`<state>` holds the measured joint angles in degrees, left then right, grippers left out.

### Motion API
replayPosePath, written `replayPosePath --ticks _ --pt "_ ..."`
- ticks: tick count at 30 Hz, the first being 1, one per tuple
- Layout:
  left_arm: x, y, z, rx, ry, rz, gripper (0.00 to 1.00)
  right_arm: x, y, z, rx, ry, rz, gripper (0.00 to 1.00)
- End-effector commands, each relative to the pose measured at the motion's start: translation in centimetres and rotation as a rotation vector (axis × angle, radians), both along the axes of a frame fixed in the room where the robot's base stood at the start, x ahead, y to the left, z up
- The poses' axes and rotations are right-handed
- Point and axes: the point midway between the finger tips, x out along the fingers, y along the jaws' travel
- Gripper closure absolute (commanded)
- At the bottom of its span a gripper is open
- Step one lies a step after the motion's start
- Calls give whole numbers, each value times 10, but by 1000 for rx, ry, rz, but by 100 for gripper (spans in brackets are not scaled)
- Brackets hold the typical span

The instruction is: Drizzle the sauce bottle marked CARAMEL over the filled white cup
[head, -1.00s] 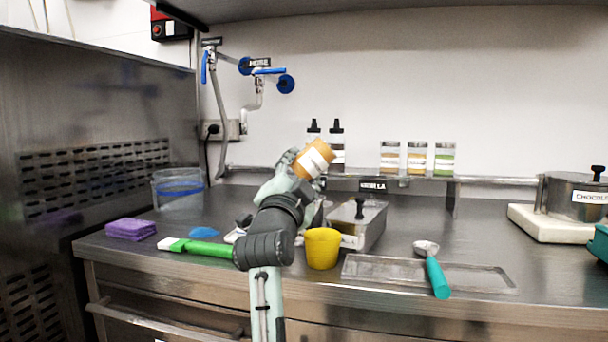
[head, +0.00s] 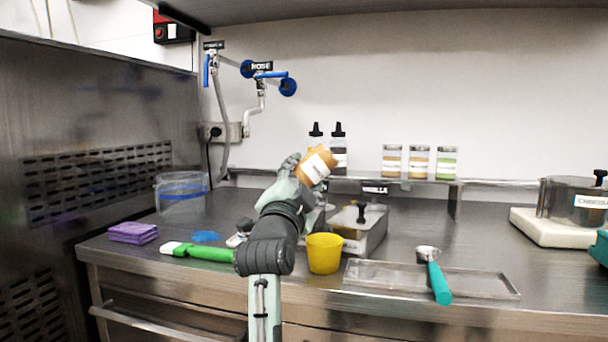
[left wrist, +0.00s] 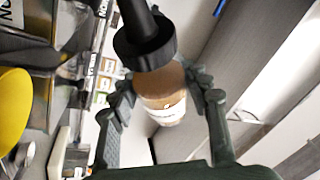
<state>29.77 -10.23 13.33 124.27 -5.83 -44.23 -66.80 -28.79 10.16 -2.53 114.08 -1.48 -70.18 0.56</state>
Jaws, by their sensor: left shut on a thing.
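A sauce bottle with caramel-brown contents and a white label (head: 316,166) is held tilted in the air by my left gripper (head: 297,168). In the left wrist view the bottle (left wrist: 160,95) sits between the two fingers of the left gripper (left wrist: 163,97), which is shut on it; its black nozzle cap (left wrist: 145,40) points toward the top of that picture. The label text is too small to read. I cannot make out the filled white cup; my arm hides part of the counter. My right gripper is not in view.
A yellow cup (head: 324,254) stands right of my arm, before a lidded metal container (head: 373,233). A metal tray (head: 400,285) with a teal-handled scoop (head: 437,280) lies to the right. A green-handled spatula (head: 205,252) and purple sponge (head: 134,232) lie left. Bottles and jars (head: 418,162) line the shelf.

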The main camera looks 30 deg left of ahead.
Motion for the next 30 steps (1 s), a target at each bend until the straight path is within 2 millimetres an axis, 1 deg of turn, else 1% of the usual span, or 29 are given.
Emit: replayPosePath --ticks 1,9,16,18,21,30 --pt "-1 0 4 14 7 1 83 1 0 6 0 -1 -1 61" --pt "-1 0 4 78 54 1 83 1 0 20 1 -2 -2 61" --pt "-1 0 4 176 124 1 83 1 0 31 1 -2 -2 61" --pt "-1 1 3 228 157 2 83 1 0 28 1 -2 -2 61" --pt "-1 0 2 262 187 1 83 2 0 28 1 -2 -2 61" --pt "-1 0 3 271 195 0 83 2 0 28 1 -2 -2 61"
